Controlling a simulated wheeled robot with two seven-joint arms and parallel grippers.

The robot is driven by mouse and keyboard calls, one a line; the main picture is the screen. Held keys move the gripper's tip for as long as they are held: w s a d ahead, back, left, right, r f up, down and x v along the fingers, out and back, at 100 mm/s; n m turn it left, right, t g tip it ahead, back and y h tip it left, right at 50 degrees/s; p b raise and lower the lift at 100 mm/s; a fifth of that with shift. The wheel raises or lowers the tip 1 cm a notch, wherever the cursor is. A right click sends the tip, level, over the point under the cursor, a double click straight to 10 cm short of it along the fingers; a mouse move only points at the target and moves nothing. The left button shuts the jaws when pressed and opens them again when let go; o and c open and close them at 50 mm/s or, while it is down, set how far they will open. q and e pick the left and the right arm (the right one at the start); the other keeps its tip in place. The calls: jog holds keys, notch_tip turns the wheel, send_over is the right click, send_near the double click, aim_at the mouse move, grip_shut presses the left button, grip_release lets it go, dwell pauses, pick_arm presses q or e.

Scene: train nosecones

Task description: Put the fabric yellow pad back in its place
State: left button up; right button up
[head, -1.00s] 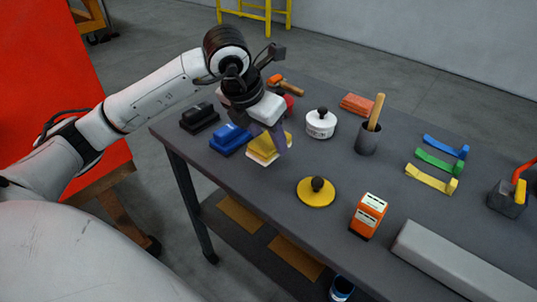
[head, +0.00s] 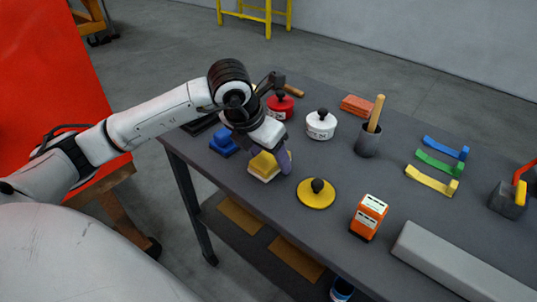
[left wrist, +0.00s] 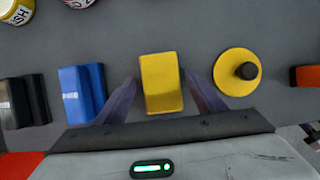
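The yellow pad (head: 263,166), a block with a pale underside, is at the near side of the dark table, between the blue pad (head: 223,142) and a round yellow lid (head: 316,194). In the left wrist view the yellow pad (left wrist: 161,82) lies between the two fingers of my left gripper (left wrist: 160,88), with a visible gap at each side. My left gripper (head: 268,155) is low over the pad in the head view, its fingers apart. The blue pad (left wrist: 83,92) and a black pad (left wrist: 24,101) stand to the left in the wrist view. My right gripper is out of view.
A red pot (head: 280,106), a white pot (head: 321,124), a dark cup with a wooden handle (head: 368,140) and a red brick (head: 359,105) stand behind. An orange box (head: 368,216), coloured strips (head: 439,161) and a grey bar (head: 455,265) lie to the right.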

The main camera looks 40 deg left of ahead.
pick_arm(q)
jog(key=v, duration=1.2)
